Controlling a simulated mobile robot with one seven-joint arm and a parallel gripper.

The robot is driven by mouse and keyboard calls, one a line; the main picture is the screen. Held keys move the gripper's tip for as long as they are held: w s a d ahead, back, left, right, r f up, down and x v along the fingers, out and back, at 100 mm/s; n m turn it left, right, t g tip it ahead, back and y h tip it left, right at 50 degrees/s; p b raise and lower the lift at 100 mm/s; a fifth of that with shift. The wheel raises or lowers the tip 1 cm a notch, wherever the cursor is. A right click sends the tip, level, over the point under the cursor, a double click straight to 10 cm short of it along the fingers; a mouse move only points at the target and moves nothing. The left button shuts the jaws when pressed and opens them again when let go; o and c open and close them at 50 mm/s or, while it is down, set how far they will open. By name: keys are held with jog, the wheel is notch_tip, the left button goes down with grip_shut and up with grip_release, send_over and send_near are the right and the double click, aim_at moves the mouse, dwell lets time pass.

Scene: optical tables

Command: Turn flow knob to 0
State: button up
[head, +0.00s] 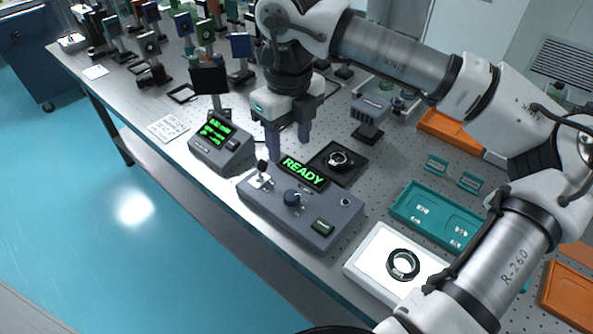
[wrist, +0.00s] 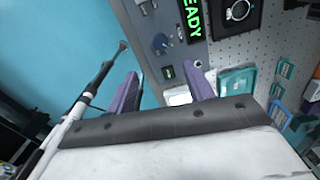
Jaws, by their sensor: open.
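A dark blue round knob (head: 292,198) stands on the top of the grey control box (head: 262,203), in front of a display that reads READY in green. Its label and setting are too small to read. In the wrist view the knob (wrist: 161,43) shows beyond the fingertips. My gripper (head: 288,148) is open and empty, its two purple fingers pointing down behind the control box and left of the READY display (head: 303,172). In the wrist view the fingers (wrist: 164,85) are apart with nothing between them. My gripper is apart from the knob.
A small green-display unit (head: 221,142) stands left. A black ring lies on a white tray (head: 371,264); a teal tray (head: 405,199) is behind. Optics mounts crowd the back.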

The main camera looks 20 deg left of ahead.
aim_at(291, 194)
notch_tip(291, 194, down, 14)
jog(key=p, duration=0.2)
jog(key=shift+r+p, duration=0.1)
jog(key=shift+p, duration=0.3)
jog(key=shift+c, duration=0.2)
jog(key=c, duration=0.9)
